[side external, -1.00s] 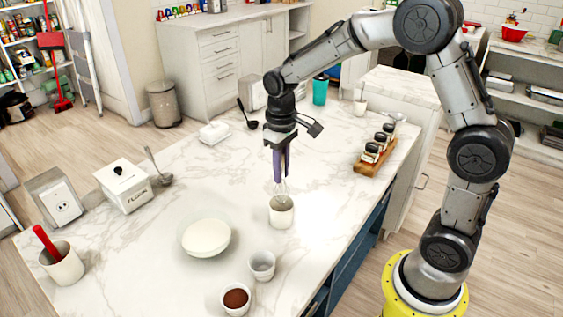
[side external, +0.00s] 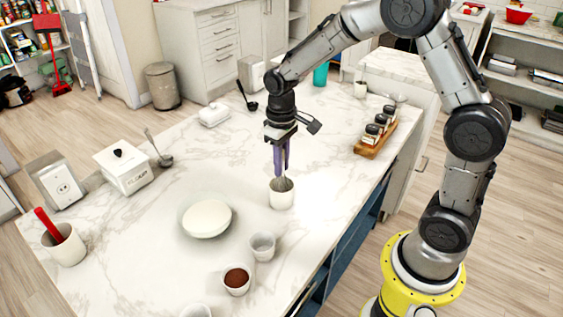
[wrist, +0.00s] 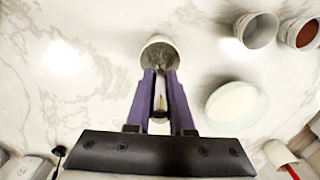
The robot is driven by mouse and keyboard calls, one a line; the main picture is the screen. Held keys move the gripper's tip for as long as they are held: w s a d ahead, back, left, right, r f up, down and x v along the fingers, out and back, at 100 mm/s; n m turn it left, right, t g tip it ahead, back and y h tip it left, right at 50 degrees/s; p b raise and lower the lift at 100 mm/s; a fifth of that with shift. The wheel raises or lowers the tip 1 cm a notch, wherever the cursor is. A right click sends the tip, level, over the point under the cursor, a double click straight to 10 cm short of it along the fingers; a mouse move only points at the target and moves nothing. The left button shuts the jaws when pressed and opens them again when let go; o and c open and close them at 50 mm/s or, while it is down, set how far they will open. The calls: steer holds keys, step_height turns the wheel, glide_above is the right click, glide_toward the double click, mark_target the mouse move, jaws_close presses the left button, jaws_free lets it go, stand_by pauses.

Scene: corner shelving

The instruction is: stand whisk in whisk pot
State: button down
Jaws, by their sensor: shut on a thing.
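The whisk pot (side external: 281,198) is a white cup standing upright on the marble counter, below my gripper. My gripper (side external: 281,174) points straight down with its purple fingers just above the pot's rim. It is shut on the whisk (wrist: 160,100), whose handle shows between the fingers in the wrist view. The whisk is about upright, and its wire end is inside the pot's mouth, mostly hidden by the wall. Whether it touches the bottom cannot be seen. The pot (wrist: 158,42) also shows beyond the fingertips in the wrist view.
A white bowl (side external: 207,219) lies to the left of the pot. An empty cup (side external: 262,246) and a cup of brown powder (side external: 237,280) stand in front. A wooden rack of jars (side external: 376,138) stands right. A flour box (side external: 123,170) and a utensil cup (side external: 65,246) stand left.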

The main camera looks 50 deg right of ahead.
steer(key=c, duration=0.7)
jaws_free()
step_height(320, 180, up, 14)
steer(key=shift+f, duration=0.1)
stand_by(0.4)
steer(key=shift+r, duration=0.2)
steer(key=s+a+r+t, duration=0.2)
steer(key=s+r+t, duration=0.1)
steer(key=s+r, duration=0.65)
steer(key=s+f+t, duration=0.1)
steer(key=s+f, duration=0.2)
steer(key=s, duration=0.1)
steer(key=s+f, duration=0.3)
steer(key=s, duration=0.1)
steer(key=s+f+t, duration=0.1)
steer(key=s+f, duration=0.2)
steer(key=s, duration=0.1)
steer(key=shift+s+a+t, duration=0.25)
steer(key=shift+s+t, duration=0.05)
